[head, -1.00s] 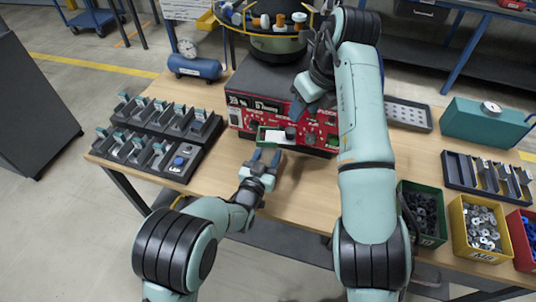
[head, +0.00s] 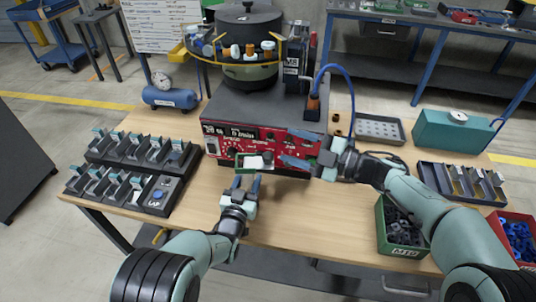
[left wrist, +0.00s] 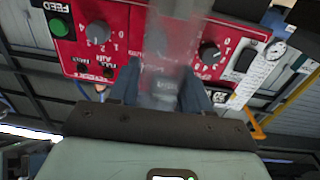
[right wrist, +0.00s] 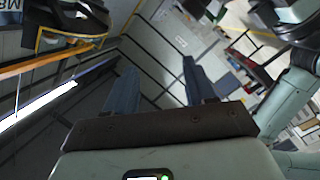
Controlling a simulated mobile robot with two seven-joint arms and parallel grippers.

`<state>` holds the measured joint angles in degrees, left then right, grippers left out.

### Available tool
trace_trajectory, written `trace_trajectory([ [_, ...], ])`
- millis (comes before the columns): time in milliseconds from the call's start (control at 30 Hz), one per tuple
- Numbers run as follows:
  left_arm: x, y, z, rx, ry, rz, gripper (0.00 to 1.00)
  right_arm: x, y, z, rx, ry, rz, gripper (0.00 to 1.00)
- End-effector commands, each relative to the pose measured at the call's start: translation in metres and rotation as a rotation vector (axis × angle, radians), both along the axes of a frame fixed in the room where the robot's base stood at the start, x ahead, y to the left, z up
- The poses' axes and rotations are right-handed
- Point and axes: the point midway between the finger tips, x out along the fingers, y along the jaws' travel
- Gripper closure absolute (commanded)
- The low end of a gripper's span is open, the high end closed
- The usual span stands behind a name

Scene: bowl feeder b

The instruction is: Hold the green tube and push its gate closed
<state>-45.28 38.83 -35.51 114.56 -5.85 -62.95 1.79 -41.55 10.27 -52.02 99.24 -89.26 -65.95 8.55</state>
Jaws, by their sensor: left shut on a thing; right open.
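A small green piece with a white face (head: 247,161), which looks like the green tube, is at the front of the red control panel (head: 262,147). My left gripper (head: 247,184) is just below and in front of it. In the left wrist view a pale, see-through length (left wrist: 165,55) runs up from between the left fingers (left wrist: 163,95), which are shut on it. I cannot make out the gate or its position. My right gripper (head: 297,149) is open and empty to the right of the green piece, its fingers pointing left across the panel. Its spread fingers show in the right wrist view (right wrist: 157,88).
The bowl feeder (head: 247,50) stands behind the panel. Dark racks (head: 170,192) with several slots are at left. A green bin (head: 400,228), a blue-filled bin (head: 518,240) and a grey tray (head: 380,130) are at right. The table's front middle is clear.

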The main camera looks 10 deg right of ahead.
Motion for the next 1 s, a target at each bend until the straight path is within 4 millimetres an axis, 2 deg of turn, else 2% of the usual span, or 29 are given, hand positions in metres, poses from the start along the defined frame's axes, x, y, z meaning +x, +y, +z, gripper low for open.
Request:
trace_trajectory([
  [100, 0.0, 0.0, 0.0, 0.0, 0.0, -0.001, 1.0, -0.014, -0.01, -0.018, 0.235, 0.215, -0.116, 0.45],
  [200, 0.0, 0.0, 0.0, 0.0, 0.0, -0.001, 1.0, -0.025, -0.014, -0.034, 0.39, 0.373, -0.19, 0.45],
  [333, 0.0, 0.0, 0.0, 0.0, 0.0, -0.001, 1.0, -0.039, -0.016, -0.052, 0.528, 0.526, -0.258, 0.45],
  [500, 0.0, 0.0, 0.0, 0.0, 0.0, -0.001, 1.0, -0.046, -0.015, -0.064, 0.606, 0.619, -0.297, 0.45],
  [667, 0.0, 0.0, 0.0, 0.0, 0.0, -0.001, 1.0, -0.035, -0.004, -0.066, 0.61, 0.632, -0.3, 0.45],
  [1000, 0.0, 0.0, 0.0, 0.0, -0.001, -0.001, 1.0, 0.017, 0.039, -0.066, 0.607, 0.627, -0.299, 0.45],
])
